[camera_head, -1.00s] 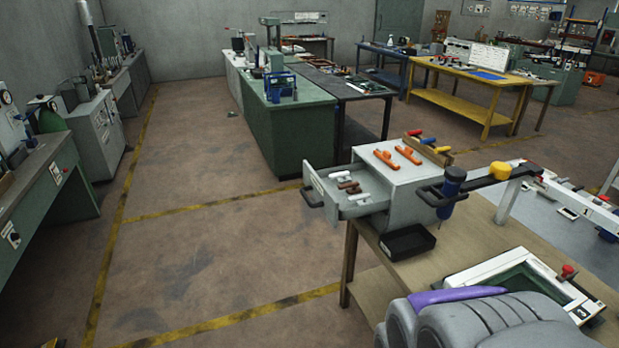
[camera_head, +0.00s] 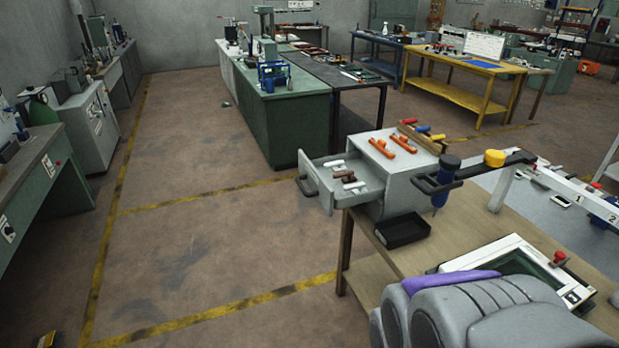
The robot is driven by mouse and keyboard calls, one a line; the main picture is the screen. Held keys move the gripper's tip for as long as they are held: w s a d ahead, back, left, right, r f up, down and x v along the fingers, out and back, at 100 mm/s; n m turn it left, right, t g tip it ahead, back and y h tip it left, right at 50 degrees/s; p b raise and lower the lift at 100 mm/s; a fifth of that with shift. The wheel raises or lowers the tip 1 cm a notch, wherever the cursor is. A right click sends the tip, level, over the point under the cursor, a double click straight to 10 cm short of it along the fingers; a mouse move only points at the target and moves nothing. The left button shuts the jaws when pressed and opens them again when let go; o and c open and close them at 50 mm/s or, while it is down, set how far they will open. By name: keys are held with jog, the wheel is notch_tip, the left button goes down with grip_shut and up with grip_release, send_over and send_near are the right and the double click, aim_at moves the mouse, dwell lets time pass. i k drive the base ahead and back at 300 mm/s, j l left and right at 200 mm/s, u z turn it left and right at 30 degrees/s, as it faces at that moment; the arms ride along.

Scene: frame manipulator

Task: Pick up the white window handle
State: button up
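Small white handles lie in the open drawer (camera_head: 318,178) of a grey cabinet (camera_head: 400,186). One white handle (camera_head: 334,163) is near the back of the drawer, and another (camera_head: 354,186) is nearer the front. Brown handles (camera_head: 348,178) lie between them. The pieces are small, so I cannot tell which white one is the window handle. No gripper fingers show in the view. Rounded grey parts with a purple strip fill the bottom right, apart from the drawer.
The floor (camera_head: 210,240) left of the table is open.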

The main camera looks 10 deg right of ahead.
aim_at(340, 168)
jog(key=i+j+z, duration=0.2)
jog(key=i, duration=0.35)
jog(key=i+j+z, duration=0.15)
jog(key=i, duration=0.4)
jog(key=i+j+z, duration=0.2)
jog(key=i, duration=0.3)
jog(key=i+j+z, duration=0.15)
jog(key=i+j, duration=0.35)
